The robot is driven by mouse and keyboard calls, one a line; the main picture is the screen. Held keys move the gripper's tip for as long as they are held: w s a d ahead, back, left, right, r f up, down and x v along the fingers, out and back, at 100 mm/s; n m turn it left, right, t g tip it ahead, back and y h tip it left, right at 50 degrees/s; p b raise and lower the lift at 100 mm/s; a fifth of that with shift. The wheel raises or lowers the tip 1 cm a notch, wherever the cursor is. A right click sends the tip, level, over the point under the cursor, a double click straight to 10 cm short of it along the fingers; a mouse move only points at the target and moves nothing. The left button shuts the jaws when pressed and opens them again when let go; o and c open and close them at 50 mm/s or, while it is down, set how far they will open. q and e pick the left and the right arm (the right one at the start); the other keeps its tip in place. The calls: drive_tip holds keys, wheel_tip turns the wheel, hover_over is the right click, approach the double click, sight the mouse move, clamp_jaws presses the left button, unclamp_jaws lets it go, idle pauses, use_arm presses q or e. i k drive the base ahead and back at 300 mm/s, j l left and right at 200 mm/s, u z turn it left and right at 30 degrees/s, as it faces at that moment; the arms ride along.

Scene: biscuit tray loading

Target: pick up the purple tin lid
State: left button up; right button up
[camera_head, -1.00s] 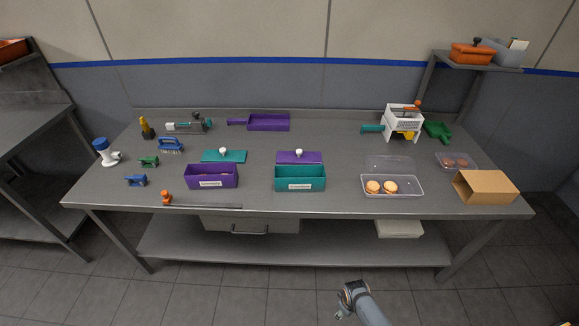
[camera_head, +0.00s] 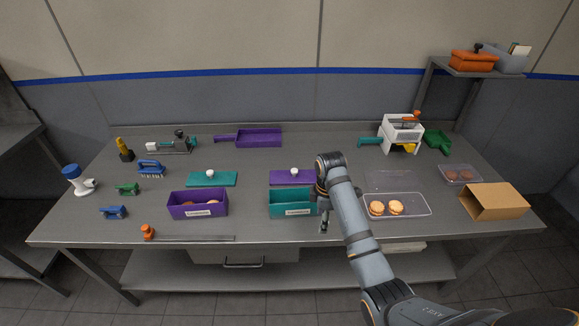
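The purple tin lid (camera_head: 282,179) lies flat on the table behind the teal tin (camera_head: 291,209), with a round white knob on top. Its right end is close to or partly behind my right arm's wrist in this view. My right gripper (camera_head: 323,227) points down near the table's front edge, to the right of the teal tin and in front of the lid. It is apart from the lid; its fingers are too small to tell open or shut. My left gripper is not in view.
A purple tin (camera_head: 198,210) stands to the left, with a teal lid (camera_head: 222,180) behind it. A clear tray (camera_head: 421,209) with two biscuits is right of my arm, near a cardboard box (camera_head: 491,205). A purple tray (camera_head: 270,137) is at the back.

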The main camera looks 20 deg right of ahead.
sight(294, 176)
drive_tip(key=i, duration=1.05)
